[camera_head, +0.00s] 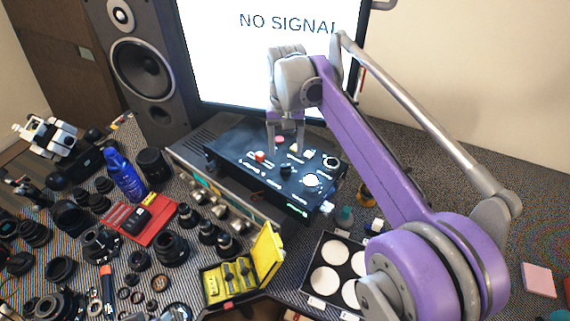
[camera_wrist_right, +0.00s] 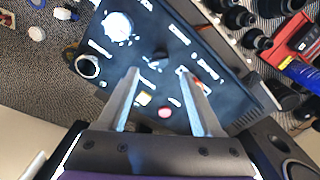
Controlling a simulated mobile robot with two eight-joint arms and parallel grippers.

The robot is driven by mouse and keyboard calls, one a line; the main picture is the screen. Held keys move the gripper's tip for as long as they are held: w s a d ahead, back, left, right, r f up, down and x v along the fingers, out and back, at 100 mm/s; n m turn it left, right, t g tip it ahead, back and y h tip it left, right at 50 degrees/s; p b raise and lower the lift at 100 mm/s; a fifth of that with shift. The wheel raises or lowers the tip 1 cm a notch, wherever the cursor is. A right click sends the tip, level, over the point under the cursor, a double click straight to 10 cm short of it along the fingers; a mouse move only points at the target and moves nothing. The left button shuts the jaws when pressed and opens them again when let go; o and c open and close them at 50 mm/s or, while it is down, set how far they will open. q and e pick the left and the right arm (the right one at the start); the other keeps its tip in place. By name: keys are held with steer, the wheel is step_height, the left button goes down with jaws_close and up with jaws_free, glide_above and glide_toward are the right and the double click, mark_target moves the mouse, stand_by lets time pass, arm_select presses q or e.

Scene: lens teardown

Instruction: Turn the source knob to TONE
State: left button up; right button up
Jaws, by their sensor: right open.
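A black control box (camera_head: 240,160) lies on the bench below the monitor, with several knobs, buttons and small lights on top. A small dark knob (camera_head: 286,168) stands near the middle of its panel; in the right wrist view this knob (camera_wrist_right: 160,56) is just beyond the fingertips, roughly centred between them. The panel labels are too small to read, so I cannot tell the knob's setting. My right gripper (camera_head: 286,151) is open and empty over the panel, its fingers pointing down; its two fingers also show in the right wrist view (camera_wrist_right: 158,72). My left gripper is not in view.
The monitor (camera_head: 225,65) behind reads "NO SIGNAL". A speaker (camera_head: 142,70) stands at left. Lens parts, a blue bottle (camera_head: 124,175), a red tray (camera_head: 148,232) and an open yellow case (camera_head: 266,256) crowd the left and front. A tray of white discs (camera_head: 325,250) stands front right.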

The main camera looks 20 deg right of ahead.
mark_target(285, 165)
step_height(285, 165, down, 6)
steer(key=shift+f, duration=0.2)
steer(key=shift+c, duration=0.2)
jaws_close()
